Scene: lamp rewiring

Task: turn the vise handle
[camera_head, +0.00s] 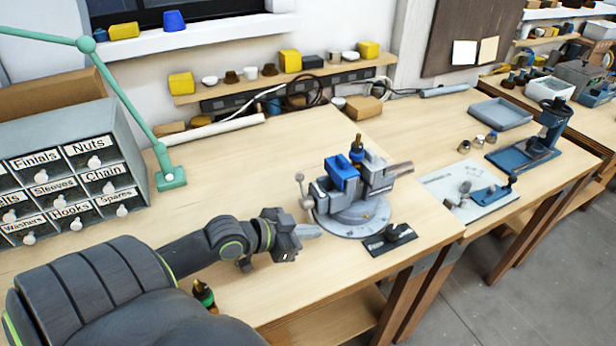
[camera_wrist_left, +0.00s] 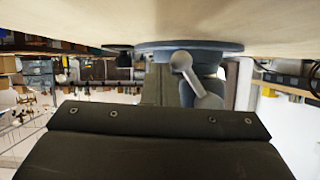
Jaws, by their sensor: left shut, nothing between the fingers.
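The grey vise (camera_head: 352,212) stands on a round base on the wooden bench. Blue jaw pieces (camera_head: 342,174) show on it, with a dark and brass fitting (camera_head: 357,149) upright at the top. The vise handle (camera_head: 303,190), a short bar with ball ends, is on the vise's left side. In the left wrist view, which looks upside down, the handle (camera_wrist_left: 188,75) hangs tilted in front of the vise. My left gripper (camera_head: 312,231) is shut and empty, just below the handle and apart from it. My right gripper is not in view.
A green and dark object (camera_head: 203,293) is partly hidden by my left arm. A labelled drawer cabinet (camera_head: 70,170) and a green lamp arm (camera_head: 130,95) stand at left. The bench behind the vise is mostly clear.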

